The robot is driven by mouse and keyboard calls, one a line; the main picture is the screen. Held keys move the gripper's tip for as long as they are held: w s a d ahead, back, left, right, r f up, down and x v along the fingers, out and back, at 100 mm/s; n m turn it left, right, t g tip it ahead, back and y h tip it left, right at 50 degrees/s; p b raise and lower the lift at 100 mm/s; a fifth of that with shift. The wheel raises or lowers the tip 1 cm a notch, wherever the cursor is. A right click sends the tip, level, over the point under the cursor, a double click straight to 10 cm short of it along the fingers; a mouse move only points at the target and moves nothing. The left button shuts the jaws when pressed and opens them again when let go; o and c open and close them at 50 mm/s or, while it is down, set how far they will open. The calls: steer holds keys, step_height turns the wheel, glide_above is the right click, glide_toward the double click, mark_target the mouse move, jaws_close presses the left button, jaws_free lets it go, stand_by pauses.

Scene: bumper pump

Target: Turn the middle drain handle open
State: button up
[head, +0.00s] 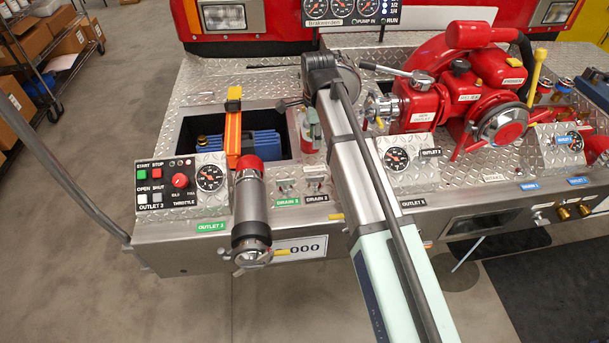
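Two small drain handles stand on the front of the diamond-plate deck. The left one (285,184) is above a green DRAIN 3 label. The other, the drain 2 handle (316,182), is above a dark DRAIN 2 label, close to the left side of my arm. Anything further right in that row is hidden behind my arm, so I cannot tell which is the middle one. My arm reaches over the deck, well beyond these handles. Its dark far end (321,68) is near the back; the gripper's fingers cannot be made out, nor whether they hold anything.
A nozzle (250,205) stands left of the handles, near the control panel (180,183). Behind is an open bin with blue items (262,143). A red pump (460,95) and a gauge (397,159) are right of my arm. A shelf with boxes stands far left.

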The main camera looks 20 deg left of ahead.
mark_target(315, 176)
step_height(315, 176, down, 17)
steer(key=p, duration=0.3)
steer(key=shift+d+r, duration=0.1)
steer(key=shift+d, duration=0.05)
jaws_close()
